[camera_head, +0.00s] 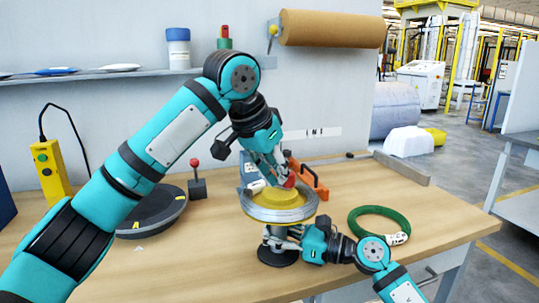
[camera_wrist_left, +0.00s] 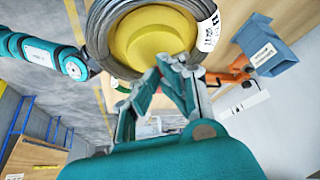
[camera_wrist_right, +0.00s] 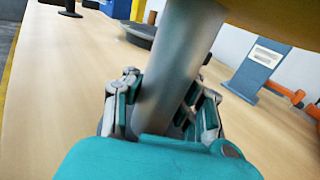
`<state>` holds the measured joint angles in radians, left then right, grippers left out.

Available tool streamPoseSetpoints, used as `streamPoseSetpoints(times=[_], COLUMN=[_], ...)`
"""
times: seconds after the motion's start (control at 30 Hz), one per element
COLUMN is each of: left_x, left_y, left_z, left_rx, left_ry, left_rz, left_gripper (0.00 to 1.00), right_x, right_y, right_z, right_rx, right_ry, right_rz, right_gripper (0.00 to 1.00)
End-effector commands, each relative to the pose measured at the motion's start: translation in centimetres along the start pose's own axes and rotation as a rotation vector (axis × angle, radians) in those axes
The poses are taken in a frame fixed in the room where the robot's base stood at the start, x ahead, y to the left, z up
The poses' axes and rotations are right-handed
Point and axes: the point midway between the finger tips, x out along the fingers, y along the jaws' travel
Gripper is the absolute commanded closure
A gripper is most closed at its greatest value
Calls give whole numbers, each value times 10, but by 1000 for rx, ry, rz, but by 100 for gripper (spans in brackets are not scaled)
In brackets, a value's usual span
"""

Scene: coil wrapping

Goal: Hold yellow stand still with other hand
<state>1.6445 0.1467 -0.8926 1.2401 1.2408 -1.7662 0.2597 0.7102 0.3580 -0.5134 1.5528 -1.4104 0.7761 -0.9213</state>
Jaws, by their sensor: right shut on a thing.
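The yellow stand (camera_head: 277,197) is upright on the table, with a silver wire coil (camera_head: 262,213) lying around its round yellow top. The top and the coil, with a white label, also show in the left wrist view (camera_wrist_left: 152,42). My right gripper (camera_head: 284,238) is shut on the stand's grey post below the top. In the right wrist view the post (camera_wrist_right: 178,80) passes between its fingers. My left gripper (camera_head: 284,180) is above the stand at the far edge of its top.
A green coil (camera_head: 378,225) lies on the table to the right. An orange-handled tool (camera_head: 316,184) is behind the stand. A dark round turntable (camera_head: 152,212) and a yellow button box (camera_head: 49,170) are at the left. A brown paper roll (camera_head: 332,29) hangs above.

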Motion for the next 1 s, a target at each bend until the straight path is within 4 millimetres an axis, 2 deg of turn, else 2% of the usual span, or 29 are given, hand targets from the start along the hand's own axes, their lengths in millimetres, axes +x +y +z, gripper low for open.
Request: streamPoseSetpoints(times=[0.03,0.5,0.77,1.0], left_x=[2,2,-2,-20], left_y=[-1,-1,-3,-2], left_z=[0,-1,6,-4], left_rx=[-2,-1,-2,1], left_ry=[1,3,2,6], left_rz=[0,0,0,1], left_gripper=[100,100,100,100], right_x=[2,3,3,2], right_y=[5,6,6,4], right_z=[0,-2,-2,-2], right_rx=[-4,-3,-2,-1], right_ry=[2,4,4,4], right_rz=[14,17,15,11], right_gripper=[100,100,100,100])
